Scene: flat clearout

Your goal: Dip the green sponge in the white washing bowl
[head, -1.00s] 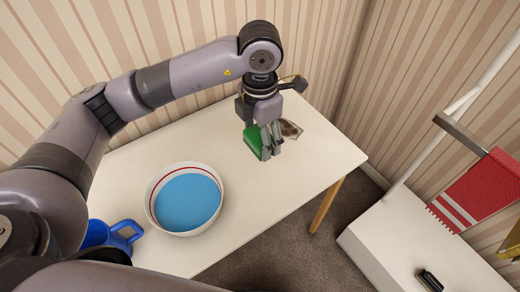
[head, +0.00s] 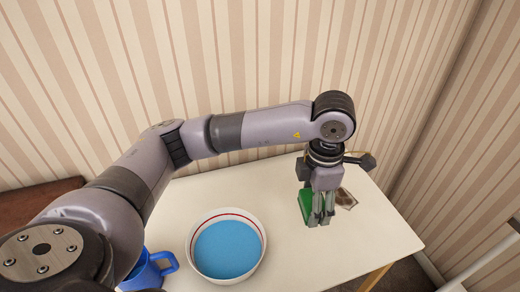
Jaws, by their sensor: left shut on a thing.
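The white washing bowl (head: 258,219) stands on the table in the head view and holds blue liquid. It has a red line inside its rim. My left gripper (head: 320,218) is shut on the green sponge (head: 305,204), to the right of the bowl. The gripper points down at the table. The fingers hide part of the sponge, and I cannot tell whether it touches the tabletop. My right gripper is not in view.
A blue jug (head: 146,272) stands left of the bowl, partly cut off and behind my arm. A small brown patterned item (head: 345,199) lies just right of the gripper. The white table (head: 375,235) is bare towards its right end. A striped wall stands behind.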

